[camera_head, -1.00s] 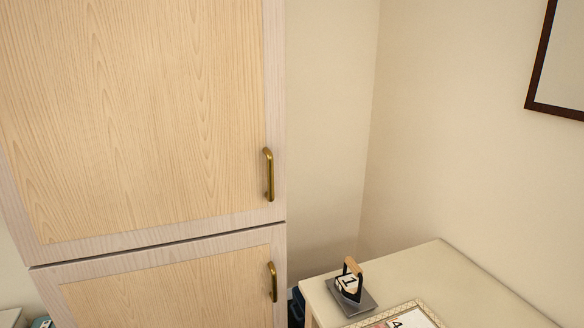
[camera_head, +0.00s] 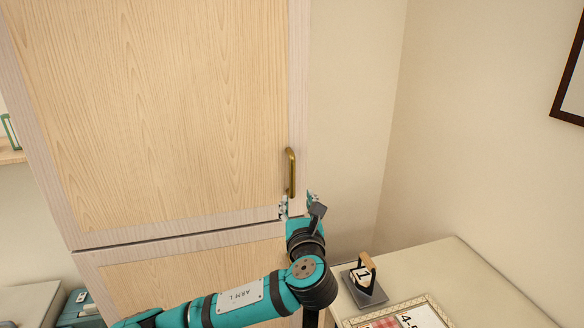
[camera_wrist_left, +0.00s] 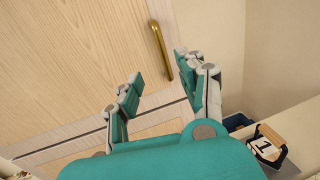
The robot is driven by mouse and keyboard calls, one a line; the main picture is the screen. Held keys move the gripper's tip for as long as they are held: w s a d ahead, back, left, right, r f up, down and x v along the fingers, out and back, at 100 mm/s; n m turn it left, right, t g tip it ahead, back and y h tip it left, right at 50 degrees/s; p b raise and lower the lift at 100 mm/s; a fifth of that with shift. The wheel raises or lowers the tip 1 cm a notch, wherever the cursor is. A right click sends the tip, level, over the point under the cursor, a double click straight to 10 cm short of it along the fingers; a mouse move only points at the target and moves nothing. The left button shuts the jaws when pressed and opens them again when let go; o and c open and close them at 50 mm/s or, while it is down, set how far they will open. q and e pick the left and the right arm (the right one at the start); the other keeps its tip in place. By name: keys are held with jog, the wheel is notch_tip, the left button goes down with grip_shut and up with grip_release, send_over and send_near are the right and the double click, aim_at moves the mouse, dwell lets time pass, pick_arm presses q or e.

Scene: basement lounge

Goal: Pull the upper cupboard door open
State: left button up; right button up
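The upper cupboard door (camera_head: 160,110) is light wood with a pale frame and looks shut. Its brass bar handle (camera_head: 291,172) stands upright near the door's lower right edge. My left gripper (camera_head: 298,202) is just below the handle in the head view, with its fingers pointing up towards it. In the left wrist view the fingers (camera_wrist_left: 158,75) are spread apart, and the handle (camera_wrist_left: 160,50) shows beyond them, nearer the right finger. Nothing is between the fingers. My right gripper is not in view.
The lower cupboard door (camera_head: 190,270) is below, its handle hidden behind my arm. A wall stands right of the cupboard.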

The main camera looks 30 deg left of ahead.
aim_at(292, 172)
pick_arm(q)
jog(key=p+x, duration=0.2)
jog(key=x, duration=1.3)
jog(key=shift+a, duration=0.1)
jog(key=shift+x, duration=0.8)
jog(key=shift+f, duration=0.1)
grip_shut()
